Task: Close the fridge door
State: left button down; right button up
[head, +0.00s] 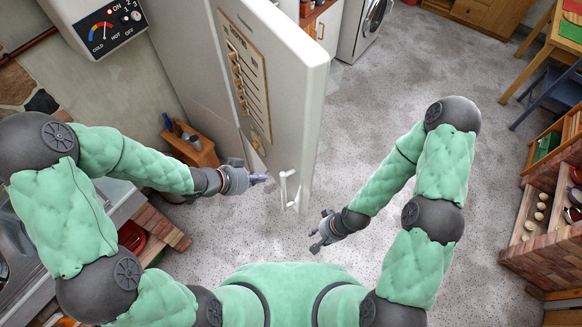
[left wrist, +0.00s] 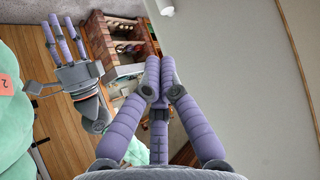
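The white fridge door (head: 297,110) stands tall in the middle of the head view. Its upper edge faces me and its full opening angle is hard to judge. A white handle (head: 284,190) is low on the door's near end. My left gripper (head: 262,179) is just left of the handle, apart from it in the picture; contact cannot be told. In the left wrist view its purple fingers (left wrist: 156,80) are drawn together with nothing seen between them, beside the pale door surface (left wrist: 235,80). My right gripper (head: 318,238) is right of the handle, empty, with fingers spread (left wrist: 62,45).
A wooden board (head: 243,75) hangs on the door's left face. A small wooden stool or box (head: 190,148) stands behind my left forearm. A washing machine (head: 367,25) is at the back. Brick-and-wood shelves (head: 540,210) stand at the right. The grey floor (head: 370,110) between is clear.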

pick_arm(q)
jog(key=b, duration=0.2)
send_near(298, 171)
notch_tip(298, 171, down, 4)
jog(key=shift+w+d+r+p, duration=0.15)
jog(key=shift+w+d+p, duration=0.3)
jog(key=shift+d, duration=0.45)
jog(key=shift+w+d+r+p, duration=0.1)
jog(key=shift+w+d+p, duration=0.1)
jog(key=shift+w+d, duration=0.55)
jog(key=shift+s+d, duration=0.1)
